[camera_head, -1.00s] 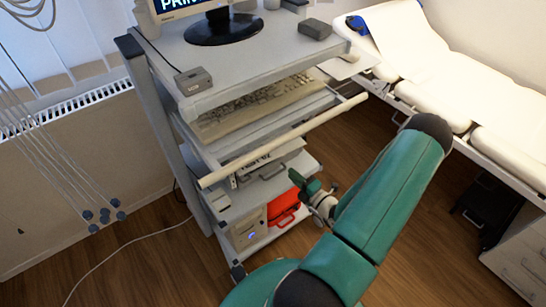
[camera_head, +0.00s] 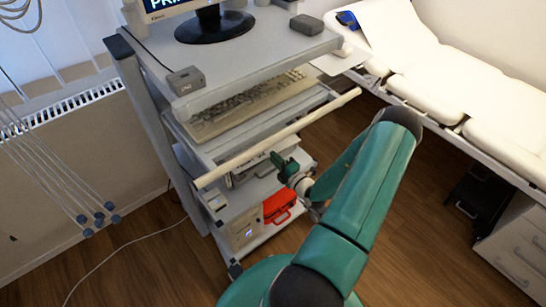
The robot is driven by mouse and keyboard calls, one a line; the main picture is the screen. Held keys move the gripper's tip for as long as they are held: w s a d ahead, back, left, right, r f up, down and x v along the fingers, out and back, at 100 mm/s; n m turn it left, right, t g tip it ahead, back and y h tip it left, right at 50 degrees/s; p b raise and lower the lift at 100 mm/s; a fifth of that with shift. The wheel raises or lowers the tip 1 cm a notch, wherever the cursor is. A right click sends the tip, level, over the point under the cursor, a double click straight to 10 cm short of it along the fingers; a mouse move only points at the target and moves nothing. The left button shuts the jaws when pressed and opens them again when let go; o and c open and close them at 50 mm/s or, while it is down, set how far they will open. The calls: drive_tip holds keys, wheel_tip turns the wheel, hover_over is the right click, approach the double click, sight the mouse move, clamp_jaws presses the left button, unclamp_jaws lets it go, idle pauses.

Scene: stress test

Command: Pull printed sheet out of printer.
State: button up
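A grey-white printer (camera_head: 243,176) sits on the cart's middle shelf, below the keyboard, partly hidden by the cart's front bar and by my gripper. I cannot make out a printed sheet in it. My gripper (camera_head: 280,162) is dark green and stands in front of the printer's right part, just below the bar. Its fingers are small and dark in this view, so whether they are open or shut is unclear. I see nothing held in it.
A pale bar (camera_head: 290,132) crosses the cart's front above my gripper. A keyboard (camera_head: 250,105) lies on the shelf above. A red case (camera_head: 279,204) and a computer box (camera_head: 243,228) stand below. A monitor (camera_head: 205,20) is on top. A couch (camera_head: 440,75) is at the right.

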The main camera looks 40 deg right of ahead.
drive_tip(key=shift+w, duration=0.5)
clamp_jaws()
drive_tip(key=shift+r, duration=0.25)
drive_tip(key=s+a+r, duration=0.1)
drive_tip(key=s, duration=1)
drive_tip(key=s+a+r, duration=0.1)
drive_tip(key=s+r, duration=0.1)
drive_tip(key=s, duration=1)
drive_tip(key=shift+a+r, duration=0.15)
drive_tip(key=shift+a, duration=0.1)
idle(0.4)
